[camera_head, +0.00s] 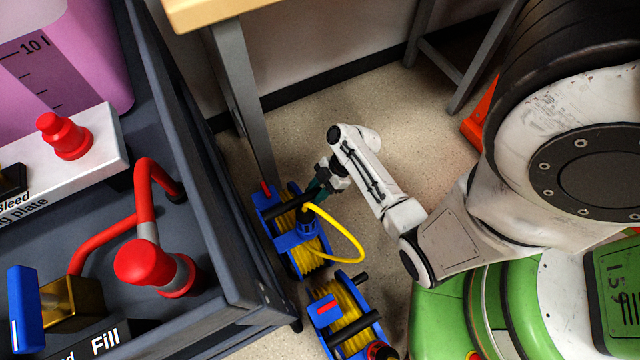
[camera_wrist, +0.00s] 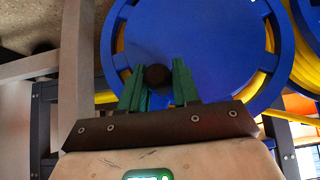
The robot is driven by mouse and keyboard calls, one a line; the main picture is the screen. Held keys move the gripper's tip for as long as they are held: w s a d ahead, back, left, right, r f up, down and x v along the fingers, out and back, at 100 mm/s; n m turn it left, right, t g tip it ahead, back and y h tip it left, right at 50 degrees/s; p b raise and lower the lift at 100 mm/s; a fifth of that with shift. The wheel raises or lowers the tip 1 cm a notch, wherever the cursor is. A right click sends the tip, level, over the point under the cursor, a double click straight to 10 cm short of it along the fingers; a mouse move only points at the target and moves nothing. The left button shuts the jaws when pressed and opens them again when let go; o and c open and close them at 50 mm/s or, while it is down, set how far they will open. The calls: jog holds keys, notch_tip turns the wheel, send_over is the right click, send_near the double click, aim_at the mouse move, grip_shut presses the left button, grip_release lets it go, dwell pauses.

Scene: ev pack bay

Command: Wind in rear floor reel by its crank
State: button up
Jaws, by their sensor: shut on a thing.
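The farther blue reel (camera_head: 312,254), wound with yellow hose, stands on the floor beside the cart in the head view. My gripper (camera_head: 311,193) reaches its side from the right. In the wrist view, the reel's blue disc (camera_wrist: 205,60) fills the upper middle. My green fingers (camera_wrist: 158,76) are shut on the dark round crank knob (camera_wrist: 158,77), one on each side. The rest of the crank is hidden behind my gripper. A loop of yellow hose (camera_head: 350,240) bows out to the right of the reel.
A second blue reel (camera_head: 326,307) with yellow hose stands just nearer, close to the first. The dark cart (camera_head: 215,220) with red pipes is on the left. A bench leg (camera_head: 240,95) rises behind the reels. The floor (camera_head: 400,120) behind my arm is clear.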

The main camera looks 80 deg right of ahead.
jog(key=shift+w+d+r, duration=0.15)
jog(key=shift+w+r, duration=0.15)
jog(key=shift+w, duration=0.05)
notch_tip(320, 180, down, 7)
jog(key=w+d+b, duration=0.2)
jog(key=b, duration=0.7)
jog(key=shift+w+d+f, duration=0.2)
jog(key=shift+w+d, duration=0.05)
jog(key=shift+d, duration=0.05)
jog(key=o, duration=1)
jog(key=shift+s, duration=0.1)
